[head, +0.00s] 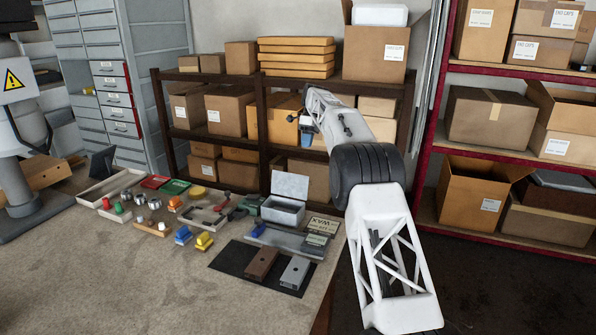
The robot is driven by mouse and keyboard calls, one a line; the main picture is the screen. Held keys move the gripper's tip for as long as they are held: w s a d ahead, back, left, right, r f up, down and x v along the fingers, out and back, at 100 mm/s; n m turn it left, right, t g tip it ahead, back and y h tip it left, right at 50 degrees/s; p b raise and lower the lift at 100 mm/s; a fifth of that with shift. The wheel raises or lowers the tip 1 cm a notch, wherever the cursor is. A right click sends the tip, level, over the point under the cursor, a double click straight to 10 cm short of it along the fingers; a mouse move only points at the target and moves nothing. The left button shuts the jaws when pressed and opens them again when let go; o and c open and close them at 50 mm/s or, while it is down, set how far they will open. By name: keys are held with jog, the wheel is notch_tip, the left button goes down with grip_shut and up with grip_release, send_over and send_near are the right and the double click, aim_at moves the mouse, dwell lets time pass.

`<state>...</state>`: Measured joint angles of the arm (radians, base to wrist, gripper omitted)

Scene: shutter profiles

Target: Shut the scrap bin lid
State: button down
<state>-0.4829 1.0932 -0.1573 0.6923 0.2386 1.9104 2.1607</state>
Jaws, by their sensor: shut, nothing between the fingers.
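The scrap bin looks to be the small grey box (279,214) at the back right part of the bench. Its pale lid (290,185) stands up, open, along the box's back edge. My gripper (305,139) is shut and empty, small in the picture. It appears above and behind the lid, in front of the shelf boxes, and apart from the bin. Its fingers are too small to see in detail.
A dark mat (231,262) with a brown and a grey block lies in front of the bin. A grey tray (287,240) and a WAX box (323,225) are close by. Several small coloured parts crowd the left. The bench front is clear.

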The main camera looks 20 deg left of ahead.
aim_at(291, 184)
jog(key=shift+s+f, duration=0.1)
jog(key=shift+f, duration=0.05)
jog(key=s+f, duration=0.7)
jog(key=s, duration=0.1)
jog(key=shift+a+f, duration=0.15)
jog(key=shift+f, duration=0.25)
dwell(0.3)
jog(key=shift+s, duration=0.1)
